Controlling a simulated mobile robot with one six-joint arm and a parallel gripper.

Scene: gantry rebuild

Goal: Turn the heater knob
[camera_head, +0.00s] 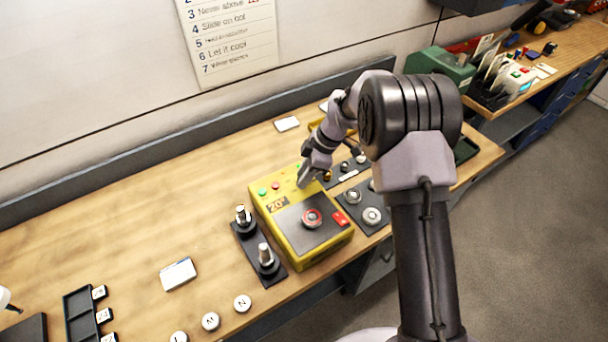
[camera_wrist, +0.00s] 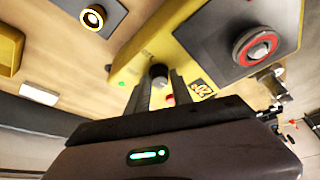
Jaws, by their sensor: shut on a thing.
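The yellow heater box (camera_head: 270,232) stands on the wooden bench and shows "20°" on a small display (camera_head: 277,205). Its top has a dark plate with a red-ringed round part (camera_head: 312,218). The box also fills the upper middle of the wrist view (camera_wrist: 205,88). My gripper (camera_head: 306,180) reaches down to the back right corner of the box. In the head view the knob is hidden by the fingers.
A dark base with two metal posts (camera_head: 266,258) stands close to the left of the box. A dark panel with round knobs (camera_head: 372,216) lies close to its right. A white card (camera_head: 178,273) and several letter discs (camera_head: 211,321) lie further left.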

